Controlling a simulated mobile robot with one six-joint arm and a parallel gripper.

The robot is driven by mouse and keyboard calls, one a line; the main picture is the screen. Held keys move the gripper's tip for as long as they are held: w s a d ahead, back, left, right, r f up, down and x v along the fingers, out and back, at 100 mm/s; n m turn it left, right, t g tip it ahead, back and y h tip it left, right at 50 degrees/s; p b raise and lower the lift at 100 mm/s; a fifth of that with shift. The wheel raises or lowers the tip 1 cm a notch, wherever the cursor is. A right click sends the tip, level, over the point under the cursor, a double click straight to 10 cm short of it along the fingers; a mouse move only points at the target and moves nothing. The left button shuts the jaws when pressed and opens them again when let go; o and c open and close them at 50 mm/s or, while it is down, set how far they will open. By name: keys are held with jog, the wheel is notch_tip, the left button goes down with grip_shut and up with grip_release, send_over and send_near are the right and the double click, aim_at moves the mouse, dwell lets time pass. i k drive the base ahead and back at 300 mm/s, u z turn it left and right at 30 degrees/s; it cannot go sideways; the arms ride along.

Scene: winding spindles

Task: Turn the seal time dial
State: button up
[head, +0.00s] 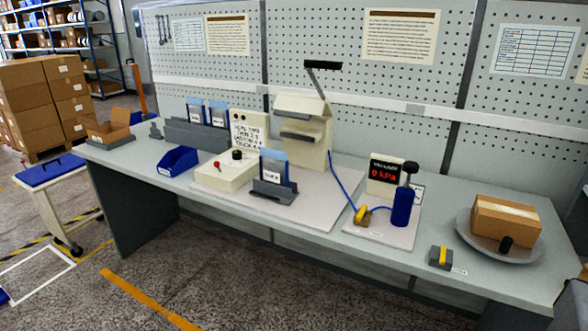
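A cream control box (222,173) sits on the workbench, left of the middle in the head view. A black round knob (237,155) stands on its top, and it looks like a dial. Its label and pointer are too small to read. A small red-tipped lever (216,165) is on the same box, left of the knob. Behind the box is an upright cream panel (249,131) with black lettering that I cannot read clearly. A cream sealing machine (304,128) with a raised black-handled lever stands to the right. My gripper is not in view.
A grey holder (274,190) with a blue-topped pouch stands close to the right of the control box. A blue bin (178,161) is to its left. A gauge reading 0 kPa (385,173), a blue cylinder (401,207) and a carton (506,220) are further right.

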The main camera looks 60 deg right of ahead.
aim_at(236, 153)
jog(key=u, duration=0.35)
jog(key=k, duration=0.15)
jog(key=z, duration=2.05)
jog(key=k, duration=0.9)
jog(key=u, duration=0.2)
jog(key=i, duration=0.75)
jog(key=z, duration=0.05)
